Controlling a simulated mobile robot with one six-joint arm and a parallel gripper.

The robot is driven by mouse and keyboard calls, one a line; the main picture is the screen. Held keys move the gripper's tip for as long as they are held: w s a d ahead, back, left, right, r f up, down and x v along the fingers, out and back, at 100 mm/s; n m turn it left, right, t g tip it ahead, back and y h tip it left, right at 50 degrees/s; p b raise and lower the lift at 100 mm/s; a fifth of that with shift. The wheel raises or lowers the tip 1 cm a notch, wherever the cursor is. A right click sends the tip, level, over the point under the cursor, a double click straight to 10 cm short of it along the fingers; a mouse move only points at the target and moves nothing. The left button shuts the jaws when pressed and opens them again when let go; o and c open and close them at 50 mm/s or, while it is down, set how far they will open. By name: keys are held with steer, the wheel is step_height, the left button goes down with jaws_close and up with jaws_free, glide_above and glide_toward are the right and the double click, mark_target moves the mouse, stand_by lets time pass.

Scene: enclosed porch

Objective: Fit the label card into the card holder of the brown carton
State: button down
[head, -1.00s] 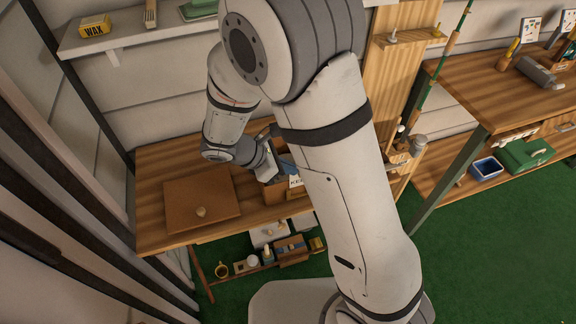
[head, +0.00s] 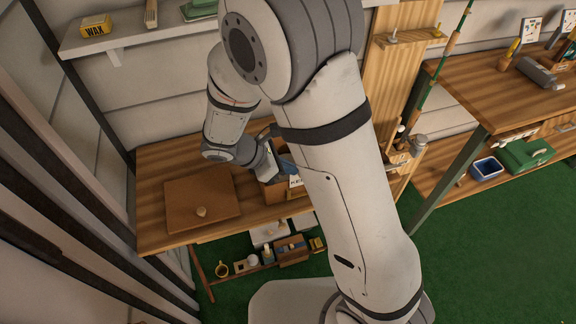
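The brown carton (head: 274,194) stands on the wooden bench, partly hidden behind my arm. The white label card (head: 295,182), with dark lettering, shows at the carton's front, just left of my forearm. A small yellowish piece, possibly the card holder, shows just below the card; I cannot tell whether the card is in it. My gripper (head: 277,172) is at the carton, close above the card. Its fingertips are largely hidden, so I cannot tell whether they are open or shut, or touch the card.
A brown square lid with a knob (head: 203,190) lies on the bench (head: 160,236) left of the carton. Small items sit on a low shelf below. A wall shelf (head: 140,38) holds a yellow wax box (head: 96,25). Another bench (head: 500,85) stands at right; green floor is clear.

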steer(key=shift+f+b, duration=1.5)
steer(key=shift+f, duration=0.45)
stand_by(0.9)
steer(key=c, duration=0.9)
jaws_free()
steer(key=shift+c, duration=0.2)
steer(key=shift+r, duration=0.1)
steer(key=a+r+p, duration=0.3)
steer(key=r+p, duration=0.2)
steer(key=shift+s+a+r, duration=0.2)
steer(key=shift+s, duration=0.25)
stand_by(0.3)
steer(key=v, duration=0.7)
steer(key=shift+a+r+b, duration=0.25)
steer(key=shift+a+b, duration=0.1)
steer(key=shift+b, duration=0.1)
